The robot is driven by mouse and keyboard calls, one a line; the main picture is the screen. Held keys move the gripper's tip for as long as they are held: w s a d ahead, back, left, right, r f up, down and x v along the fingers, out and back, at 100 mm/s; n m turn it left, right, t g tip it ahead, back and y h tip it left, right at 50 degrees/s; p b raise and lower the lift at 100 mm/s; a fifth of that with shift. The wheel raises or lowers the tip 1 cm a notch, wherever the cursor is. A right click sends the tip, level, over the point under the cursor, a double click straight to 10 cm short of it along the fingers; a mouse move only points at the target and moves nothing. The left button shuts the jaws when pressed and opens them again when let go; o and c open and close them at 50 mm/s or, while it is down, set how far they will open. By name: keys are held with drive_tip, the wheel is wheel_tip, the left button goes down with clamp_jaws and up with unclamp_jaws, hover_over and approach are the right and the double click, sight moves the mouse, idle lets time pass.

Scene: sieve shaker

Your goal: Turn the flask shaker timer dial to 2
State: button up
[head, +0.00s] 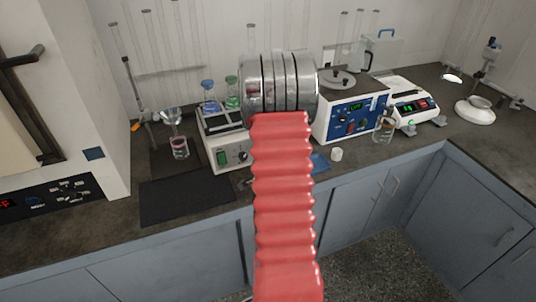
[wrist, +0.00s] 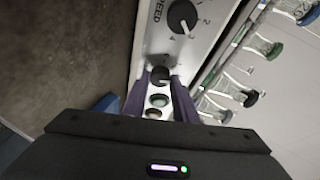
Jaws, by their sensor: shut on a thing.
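The flask shaker (head: 228,147) is a white box left of centre in the head view, with a green switch and a dark dial on its front. Blue and green flasks stand on top. In the wrist view, its panel (wrist: 205,35) runs diagonally, with a large black SPEED dial (wrist: 183,17) and printed numbers. Below it, a smaller dark knob, the timer dial (wrist: 160,75), sits between my fingertips. My gripper (wrist: 158,82) is shut on this dial. Its setting is not readable. My arm hides the gripper in the head view.
A blue-fronted centrifuge (head: 352,118) and a white balance-like device (head: 408,105) stand right of my arm. A glass flask (head: 384,128) and small white cup (head: 337,154) stand near the counter's front. A dark mat (head: 185,200) lies at left; two round panel fittings (wrist: 156,105) sit below the dial.

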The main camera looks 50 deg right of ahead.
drive_tip(key=shift+s+d+m+g+y, duration=0.15)
drive_tip(key=shift+m+y, duration=0.1)
drive_tip(key=shift+m, duration=0.5)
drive_tip(key=shift+s+a+m+g+y, duration=0.15)
drive_tip(key=shift+m+y, duration=0.1)
drive_tip(key=shift+m, duration=0.5)
drive_tip(key=shift+w+d+f, duration=0.1)
drive_tip(key=o, duration=1)
drive_tip(key=shift+w, duration=0.1)
